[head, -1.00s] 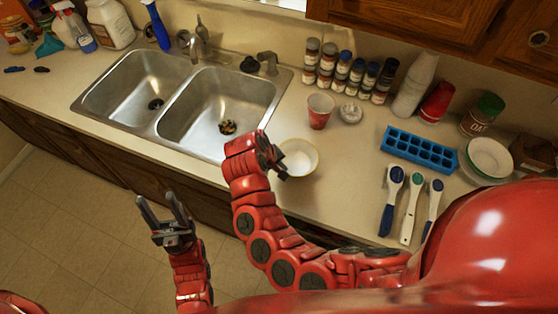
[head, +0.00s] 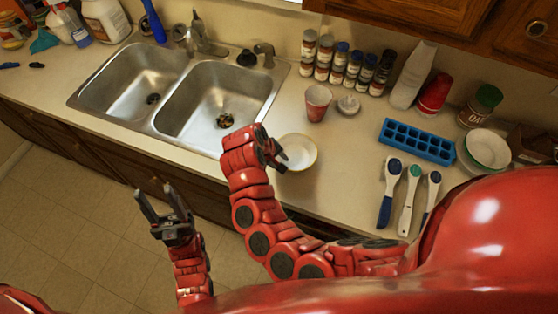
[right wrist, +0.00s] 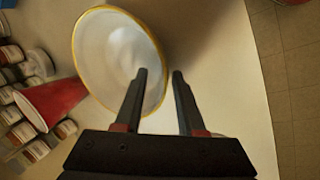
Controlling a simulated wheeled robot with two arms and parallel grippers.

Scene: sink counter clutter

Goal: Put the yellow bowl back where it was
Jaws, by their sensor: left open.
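The yellow bowl (head: 302,150) is pale inside with a yellow rim. It is on the counter just right of the sink, near the front edge. My right gripper (head: 277,158) is at its left side. In the right wrist view, the bowl (right wrist: 105,45) fills the upper left. The fingers of my right gripper (right wrist: 160,73) are apart, one over the bowl's inside and one just outside its rim. I cannot tell whether they touch it. My left gripper (head: 156,192) is open and empty, over the floor in front of the cabinets.
Several spice jars (head: 323,58) line the wall. A blue ice tray (head: 418,141) and several utensils (head: 411,192) lie to the right. The double sink (head: 205,105) is left.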

